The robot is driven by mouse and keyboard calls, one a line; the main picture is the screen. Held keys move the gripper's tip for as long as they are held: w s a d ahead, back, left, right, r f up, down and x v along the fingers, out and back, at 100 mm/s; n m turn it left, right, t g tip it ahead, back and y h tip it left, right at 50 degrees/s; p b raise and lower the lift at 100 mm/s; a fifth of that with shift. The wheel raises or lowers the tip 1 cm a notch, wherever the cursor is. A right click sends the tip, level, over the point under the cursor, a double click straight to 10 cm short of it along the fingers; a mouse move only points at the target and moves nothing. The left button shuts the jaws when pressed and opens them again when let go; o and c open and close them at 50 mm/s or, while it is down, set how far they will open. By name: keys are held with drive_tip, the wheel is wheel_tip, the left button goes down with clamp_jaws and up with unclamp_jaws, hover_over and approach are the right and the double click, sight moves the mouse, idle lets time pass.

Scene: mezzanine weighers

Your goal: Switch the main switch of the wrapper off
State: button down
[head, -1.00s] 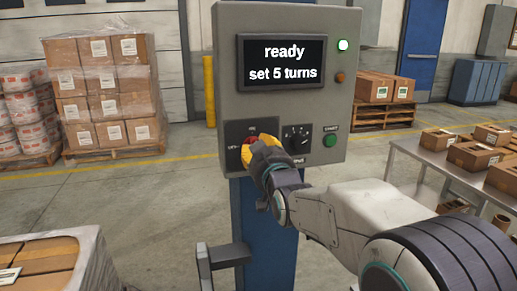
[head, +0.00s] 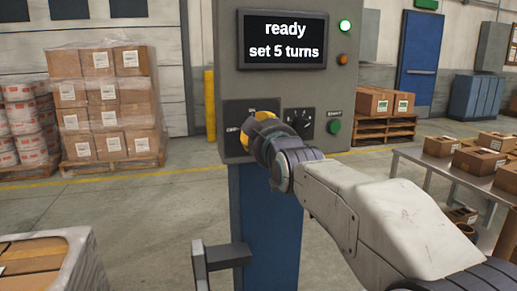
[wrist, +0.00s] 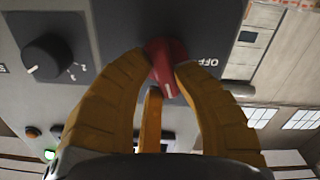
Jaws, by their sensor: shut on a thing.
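The wrapper's grey control box (head: 226,85) stands ahead on a blue column. Its display (head: 283,40) reads "ready, set 5 turns". The main switch (wrist: 165,68) is a red knob on a dark plate. Its white mark points down in the wrist view, away from the "OFF" label (wrist: 208,62) at the right. My gripper (head: 250,130), with yellow fingers, is at the plate in the head view and hides the knob there. In the wrist view the fingers (wrist: 167,70) are shut on the red knob, one on each side.
A black dial (head: 300,121) and a green start button (head: 334,127) sit right of the switch. The green lamp (head: 345,26) is lit above an amber one (head: 342,59). A table with cartons (head: 407,155) is at the right; a wrapped pallet (head: 105,105) is at left.

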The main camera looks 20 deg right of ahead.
drive_tip(key=shift+a+n+b, duration=0.2)
drive_tip(key=shift+n+b, duration=1.25)
drive_tip(key=shift+n, duration=2.05)
drive_tip(key=shift+a+n+b, duration=0.2)
drive_tip(key=shift+n+b, duration=1.2)
drive_tip(key=shift+n, duration=2.4)
drive_tip(key=c, duration=0.9)
unclamp_jaws()
drive_tip(key=shift+c, duration=0.2)
drive_tip(key=s, duration=1.2)
drive_tip(key=shift+d+f, duration=0.1)
